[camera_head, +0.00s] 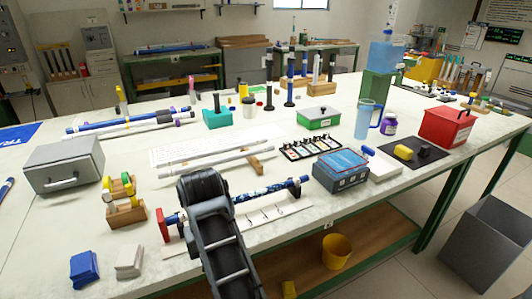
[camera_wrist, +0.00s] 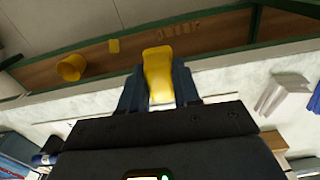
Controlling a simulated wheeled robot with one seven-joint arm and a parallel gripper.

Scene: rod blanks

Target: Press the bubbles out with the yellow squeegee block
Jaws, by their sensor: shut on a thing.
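The yellow squeegee block (camera_wrist: 158,70) is between the two dark fingers of my gripper (camera_wrist: 157,88) in the wrist view, and the gripper is shut on it. The block shows over the front table edge; I cannot tell its height. In the head view my dark arm hides the gripper and the block. A blue-and-white patterned rod (camera_head: 262,193) lies across the table, partly behind my arm, with a red holder (camera_head: 164,223) near its left end. I cannot make out any bubbles on it.
A pale marked strip (camera_head: 275,213) lies before the rod. Left are a white block (camera_head: 129,261), a blue block (camera_head: 84,268) and a wooden stand (camera_head: 126,216). A blue-topped box (camera_head: 342,168) stands right. A yellow bucket (camera_head: 337,251) sits on the low shelf.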

